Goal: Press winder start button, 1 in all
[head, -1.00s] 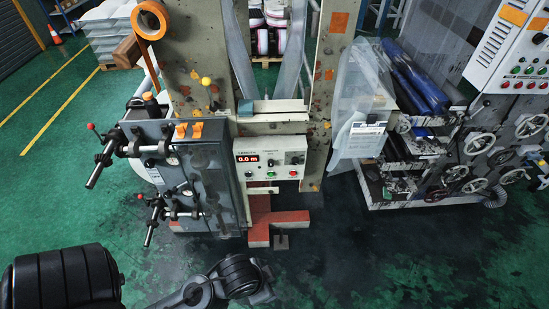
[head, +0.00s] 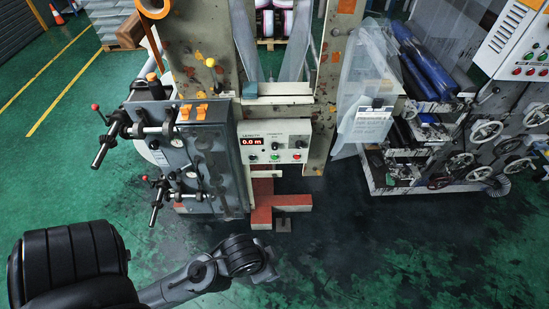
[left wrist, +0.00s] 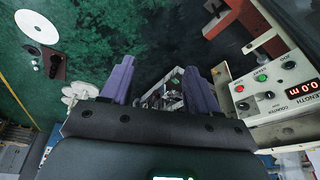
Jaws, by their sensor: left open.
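The winder's pale control box (head: 262,128) is on the front of the tower in the head view. It has a red display reading 0.0 m, a green button (head: 275,157) low in the middle and a red button (head: 296,157) to its right. In the left wrist view the box is turned nearly upside down at the right edge, with the green button (left wrist: 261,77) visible. My left gripper (left wrist: 160,82) shows two purple fingers, spread apart and empty, beside the box and not touching it. In the head view its fingers are hidden behind my arm. My right gripper is out of view.
A grey cabinet (head: 205,155) with red-knobbed clamp levers stands left of the control box. A red floor plate (head: 262,215) lies below the box. A roller rack (head: 455,170) with handwheels stands at the right. Dark floor in front is clear.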

